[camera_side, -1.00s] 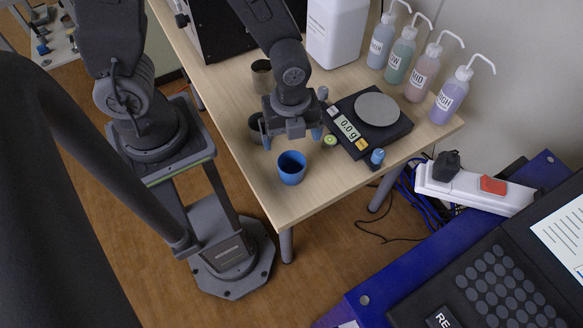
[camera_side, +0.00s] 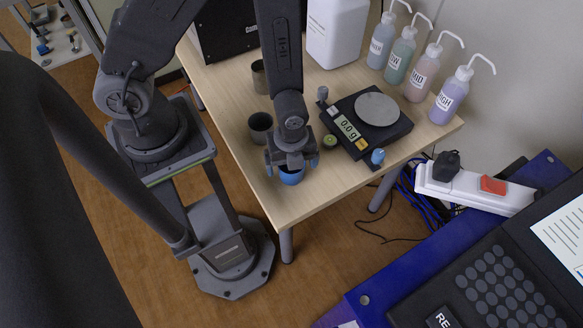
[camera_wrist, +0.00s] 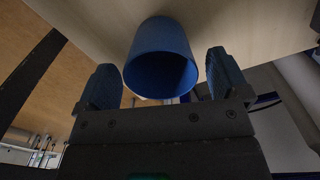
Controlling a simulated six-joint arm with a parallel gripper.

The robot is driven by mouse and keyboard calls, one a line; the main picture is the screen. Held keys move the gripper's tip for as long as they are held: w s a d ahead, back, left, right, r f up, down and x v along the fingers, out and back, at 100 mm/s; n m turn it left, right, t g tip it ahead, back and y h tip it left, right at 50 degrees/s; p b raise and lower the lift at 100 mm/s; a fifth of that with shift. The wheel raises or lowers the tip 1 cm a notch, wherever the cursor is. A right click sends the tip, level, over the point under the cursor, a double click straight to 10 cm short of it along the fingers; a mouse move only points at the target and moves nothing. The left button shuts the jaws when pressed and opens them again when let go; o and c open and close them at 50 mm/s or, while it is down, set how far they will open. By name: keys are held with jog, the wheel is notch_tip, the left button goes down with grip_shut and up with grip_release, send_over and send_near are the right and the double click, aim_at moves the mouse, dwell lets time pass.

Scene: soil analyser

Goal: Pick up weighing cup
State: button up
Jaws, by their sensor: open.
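The blue cup (camera_side: 291,177) stands upright near the front corner of the wooden table, mostly hidden under my gripper in the side view. In the wrist view the blue cup (camera_wrist: 160,62) lies between the two fingers, with its open mouth facing the camera. My gripper (camera_side: 292,168) is above the cup, its blue fingertips on either side of it. In the wrist view my gripper (camera_wrist: 166,80) is open, and a gap shows between each finger and the cup wall.
Two grey metal cups (camera_side: 260,127) (camera_side: 260,76) stand left of and behind my gripper. A scale (camera_side: 376,109) reading 0.0 g is to the right, with a small green-topped item (camera_side: 330,142) beside it. Several wash bottles (camera_side: 452,95) line the far right. The table's front edge is close.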

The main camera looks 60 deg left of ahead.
jog(key=shift+f, duration=1.7)
jog(key=c, duration=0.9)
jog(key=shift+r, duration=0.2)
